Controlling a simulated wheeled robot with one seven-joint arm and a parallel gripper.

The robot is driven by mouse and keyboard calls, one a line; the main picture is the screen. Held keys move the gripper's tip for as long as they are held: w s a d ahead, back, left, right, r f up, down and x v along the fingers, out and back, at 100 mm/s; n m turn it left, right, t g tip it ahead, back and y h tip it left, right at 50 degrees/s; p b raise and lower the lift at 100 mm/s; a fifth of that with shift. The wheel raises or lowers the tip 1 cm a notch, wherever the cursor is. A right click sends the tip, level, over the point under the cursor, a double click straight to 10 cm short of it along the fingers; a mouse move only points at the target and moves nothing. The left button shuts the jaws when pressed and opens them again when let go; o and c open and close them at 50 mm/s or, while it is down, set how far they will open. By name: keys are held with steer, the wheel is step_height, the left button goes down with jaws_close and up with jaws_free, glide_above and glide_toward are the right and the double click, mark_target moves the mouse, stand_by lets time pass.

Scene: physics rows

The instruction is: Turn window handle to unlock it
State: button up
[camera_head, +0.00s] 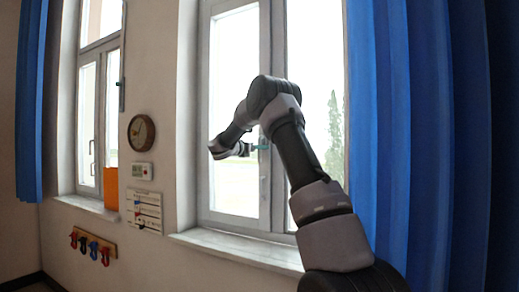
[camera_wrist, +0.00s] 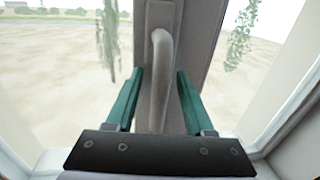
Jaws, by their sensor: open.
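The window handle (camera_wrist: 162,62) is a pale grey curved lever on the window's middle frame post. In the wrist view it runs downward from its mount, and its lower part lies between my fingers. My gripper (camera_wrist: 160,72) is open, with one green finger on each side of the handle and a visible gap on both sides. In the head view my gripper's teal fingertips (camera_head: 262,147) show at the middle post of the right window (camera_head: 264,110). My arm covers part of that window, and I cannot make out the handle there.
Blue curtains (camera_head: 420,130) hang at the right. The window sill (camera_head: 240,247) juts out below. A clock (camera_head: 141,132), a small white device (camera_head: 142,171), a wall chart (camera_head: 145,210) and a hook rack (camera_head: 92,243) are on the wall. Another window (camera_head: 88,120) stands left.

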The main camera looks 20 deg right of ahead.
jaws_close()
stand_by(1.5)
